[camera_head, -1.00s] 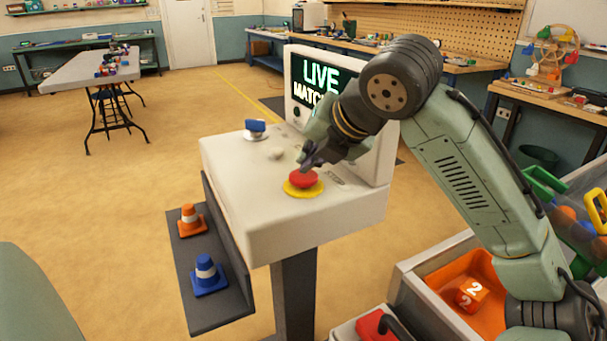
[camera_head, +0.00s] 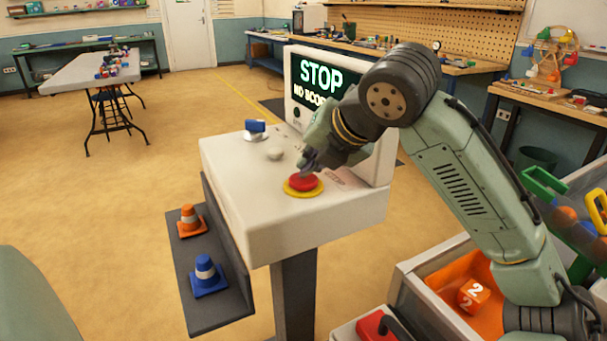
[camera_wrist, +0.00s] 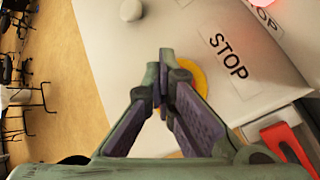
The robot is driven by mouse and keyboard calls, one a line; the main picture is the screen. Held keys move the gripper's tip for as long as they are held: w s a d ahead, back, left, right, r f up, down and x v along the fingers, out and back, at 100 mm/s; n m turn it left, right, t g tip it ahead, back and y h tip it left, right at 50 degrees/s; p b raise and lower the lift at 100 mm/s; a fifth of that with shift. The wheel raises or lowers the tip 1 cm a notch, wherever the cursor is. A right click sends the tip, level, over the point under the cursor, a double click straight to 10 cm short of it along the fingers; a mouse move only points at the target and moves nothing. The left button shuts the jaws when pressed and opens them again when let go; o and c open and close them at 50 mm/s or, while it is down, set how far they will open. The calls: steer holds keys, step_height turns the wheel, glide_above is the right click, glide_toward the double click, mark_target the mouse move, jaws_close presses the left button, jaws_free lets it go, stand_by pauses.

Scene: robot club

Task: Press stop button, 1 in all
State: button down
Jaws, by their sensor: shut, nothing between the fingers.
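The red stop button (camera_head: 304,182) sits in a yellow ring (camera_head: 290,190) on the white console (camera_head: 240,165). My gripper (camera_head: 307,167) is shut and empty, its fingertips right at the button's top; whether they touch it I cannot tell.
A blue switch (camera_head: 255,127) and a pale knob (camera_head: 275,154) are on the same console top. An orange cone (camera_head: 190,221) and a blue cone (camera_head: 207,275) stand on the grey side shelf (camera_head: 235,300). Open floor lies to the left.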

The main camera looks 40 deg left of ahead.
steer(key=shift+r+p, duration=1)
steer(key=shift+p, duration=0.05)
step_height(320, 180, up, 5)
steer(key=p, duration=0.4)
steer(key=shift+p, duration=0.3)
steer(key=shift+f, duration=0.1)
stand_by(0.4)
